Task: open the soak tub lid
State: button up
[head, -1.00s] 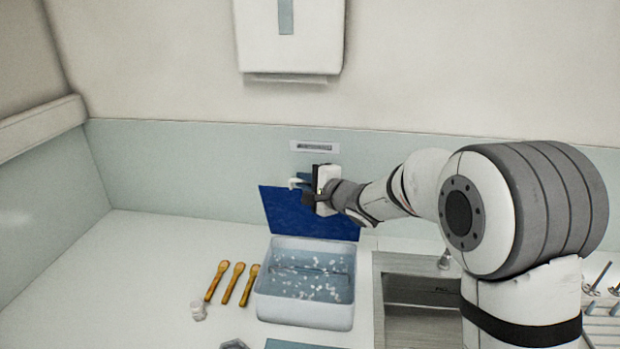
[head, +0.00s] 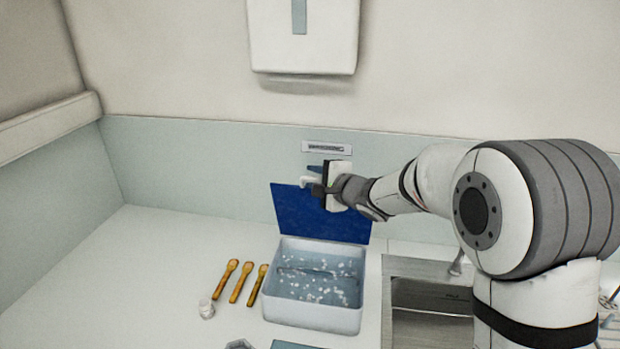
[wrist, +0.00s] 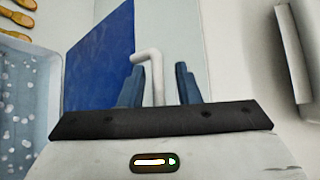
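The soak tub (head: 312,316) is a pale box of water with white bits floating in it. Its blue lid (head: 292,212) stands raised and roughly upright at the tub's back edge; the lid also shows in the wrist view (wrist: 100,62). A white hooked handle (head: 307,181) is at the lid's upper part. My gripper (head: 314,179) is at this handle. In the wrist view, the handle (wrist: 157,82) stands between my two blue fingers (wrist: 162,80). The fingers are apart, with a visible gap between the handle and the right finger.
The wall (head: 200,165) is close behind the lid, with a white dispenser (head: 303,45) above. The left counter (head: 150,260) is clear.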

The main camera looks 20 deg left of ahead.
jog(key=shift+d+f, duration=0.15)
jog(key=shift+f, duration=0.05)
jog(key=b+v, duration=0.1)
jog(key=v, duration=0.6)
jog(key=shift+s+d+r, duration=0.2)
jog(key=shift+s, duration=0.05)
jog(key=s+d+f+n+t+h+b, duration=0.15)
jog(key=d+h, duration=0.45)
jog(key=d, duration=0.6)
jog(key=s+d+f+n+t+h+b, duration=0.1)
jog(key=s+d+f+h+b, duration=0.3)
jog(key=d, duration=0.7)
jog(key=s+d+f+n+g, duration=0.2)
jog(key=s, duration=0.5)
jog(key=s+d+f+n+g+h+b, duration=0.1)
jog(key=s+d+f+n+g, duration=0.2)
jog(key=s, duration=0.5)
jog(key=s+d+f+n+g+h+b, duration=0.1)
jog(key=s+d+f+n+g, duration=0.1)
jog(key=s, duration=0.5)
jog(key=shift+s+d+f+g, duration=0.2)
jog(key=shift+d+f+g, duration=0.2)
jog(key=shift+f, duration=0.3)
